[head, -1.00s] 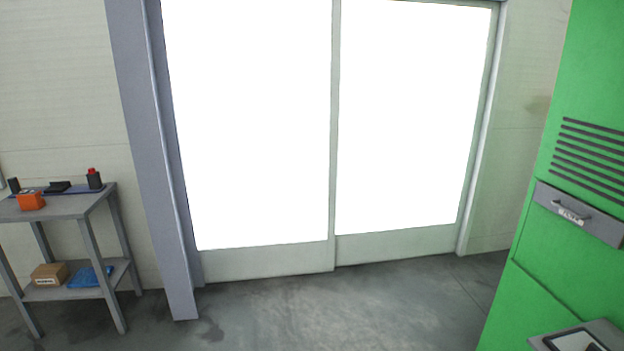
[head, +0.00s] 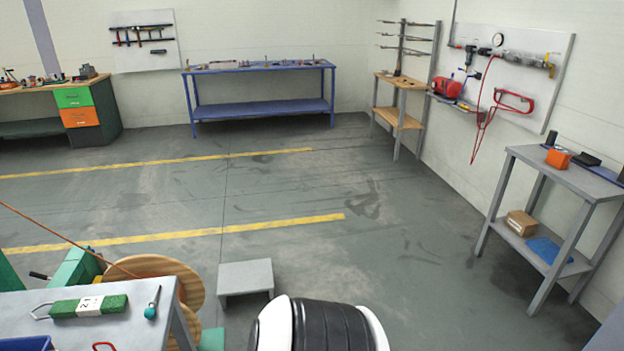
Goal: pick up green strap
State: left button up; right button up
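A green bundle with a white label (head: 90,306) lies on a grey table (head: 135,331) at the lower left; it looks like the green strap. A bent metal piece sticks out at its left end. Nothing is touching it from above. Neither of my grippers is in view.
A teal-handled tool (head: 152,303), a red item and a blue bin (head: 26,343) share the grey table. Behind are a wooden reel (head: 150,275) and a low grey step (head: 245,278). Benches line the walls; a grey shelf table (head: 560,180) stands right. The middle floor is clear.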

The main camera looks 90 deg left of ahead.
aim_at(95, 306)
jog(key=k+u, duration=0.15)
jog(key=u, duration=4.1)
